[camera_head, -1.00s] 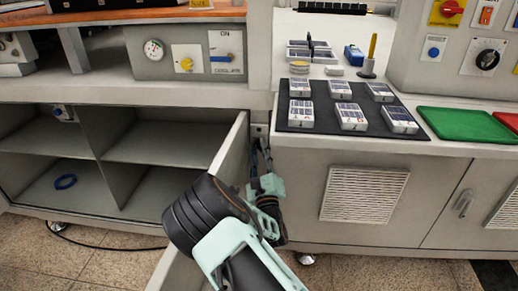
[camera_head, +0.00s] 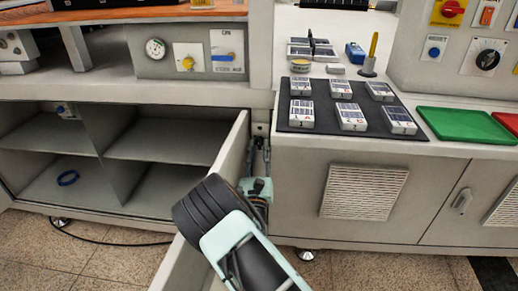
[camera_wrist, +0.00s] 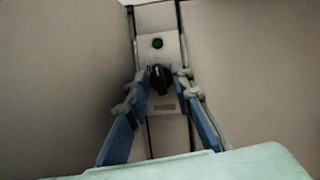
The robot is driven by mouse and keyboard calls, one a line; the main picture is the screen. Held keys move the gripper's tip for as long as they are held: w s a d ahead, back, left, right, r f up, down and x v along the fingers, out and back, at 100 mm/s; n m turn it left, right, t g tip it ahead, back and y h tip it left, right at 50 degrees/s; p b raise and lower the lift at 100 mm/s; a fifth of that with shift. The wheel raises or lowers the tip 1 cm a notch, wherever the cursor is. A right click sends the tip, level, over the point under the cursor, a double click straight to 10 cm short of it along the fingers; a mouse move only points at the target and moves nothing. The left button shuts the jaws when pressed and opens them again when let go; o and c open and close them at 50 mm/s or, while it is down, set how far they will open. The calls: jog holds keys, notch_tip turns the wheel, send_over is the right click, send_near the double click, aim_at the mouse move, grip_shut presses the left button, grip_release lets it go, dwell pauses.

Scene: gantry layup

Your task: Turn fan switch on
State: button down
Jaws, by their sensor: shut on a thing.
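A narrow pale switch plate (camera_wrist: 172,48) stands in the gap between cabinet panels in the wrist view. It carries a small green round light or button (camera_wrist: 157,43) at the top and a black rotary knob (camera_wrist: 160,82) below. A small label under the knob is too blurred to read. My gripper (camera_wrist: 161,78) is shut on the black knob, one blue finger at each side. In the head view my gripper (camera_head: 260,150) reaches into the gap beside the open cabinet door, and the knob is hidden there.
The open cabinet door (camera_head: 222,175) stands close to the left of my gripper. A vented cabinet front (camera_head: 300,200) is close on the right. A black mat (camera_head: 332,129) with several white boxes lies above.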

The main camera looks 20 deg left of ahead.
jog(key=shift+f, duration=0.1)
jog(key=c, duration=2.1)
grip_release()
notch_tip(320, 180, up, 10)
jog(key=shift+r, duration=0.1)
jog(key=shift+o, duration=0.7)
